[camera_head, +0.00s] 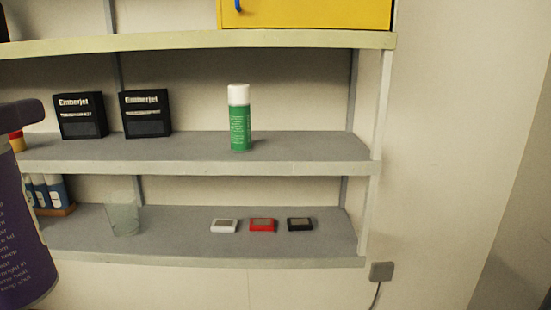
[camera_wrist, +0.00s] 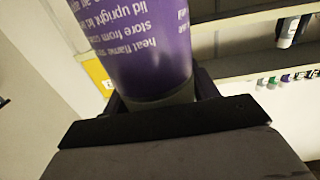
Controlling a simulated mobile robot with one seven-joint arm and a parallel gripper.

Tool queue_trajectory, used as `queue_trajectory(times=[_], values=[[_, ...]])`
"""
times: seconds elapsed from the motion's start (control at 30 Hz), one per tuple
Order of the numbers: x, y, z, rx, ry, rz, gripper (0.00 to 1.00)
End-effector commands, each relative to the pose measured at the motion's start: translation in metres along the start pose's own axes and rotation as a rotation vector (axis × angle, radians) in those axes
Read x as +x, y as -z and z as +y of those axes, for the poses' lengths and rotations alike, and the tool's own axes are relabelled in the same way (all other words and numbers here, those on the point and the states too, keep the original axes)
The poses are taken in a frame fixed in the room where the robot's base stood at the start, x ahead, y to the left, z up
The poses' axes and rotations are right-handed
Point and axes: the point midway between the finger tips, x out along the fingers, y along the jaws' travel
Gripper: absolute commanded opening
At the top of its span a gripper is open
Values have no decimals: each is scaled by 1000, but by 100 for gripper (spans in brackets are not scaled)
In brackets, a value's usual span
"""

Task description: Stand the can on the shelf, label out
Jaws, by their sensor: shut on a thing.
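A purple can (camera_head: 22,235) with white print is in the near left of the head view, cut off by the edge. It is roughly upright, a little tilted, and its print reads upright there. In the wrist view my gripper (camera_wrist: 160,98) is shut on the purple can (camera_wrist: 135,50), whose print is upside down in that picture. The can's far end is out of that view. The shelf unit stands behind; its middle board (camera_head: 290,143) holds a green can (camera_head: 240,125) with a white cap, upright, and two black boxes (camera_head: 82,117), (camera_head: 146,115) marked Emberjet.
The lower board (camera_head: 180,240) holds a clear cup (camera_head: 123,216), three small devices (camera_head: 262,225) and blue-labelled bottles (camera_head: 48,190). A yellow cabinet (camera_head: 310,14) sits on the top board (camera_head: 180,45). The middle board is bare right of the green can. A socket (camera_head: 381,271) is on the wall.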

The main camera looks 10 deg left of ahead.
Motion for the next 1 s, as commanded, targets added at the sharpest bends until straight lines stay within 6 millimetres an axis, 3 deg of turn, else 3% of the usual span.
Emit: queue_trajectory(times=[0.1, 0.27, 0.47, 0.57, 0.77, 1.0], values=[[2, 0, -1, -1, -3, 1, 3], [28, -4, -17, -5, -34, 0, 3], [71, -17, -41, -7, -67, -2, 3], [103, -30, -55, -7, -79, -3, 3], [188, -82, -82, -8, -75, -6, 3], [291, -177, -85, -6, -14, -7, 3]])
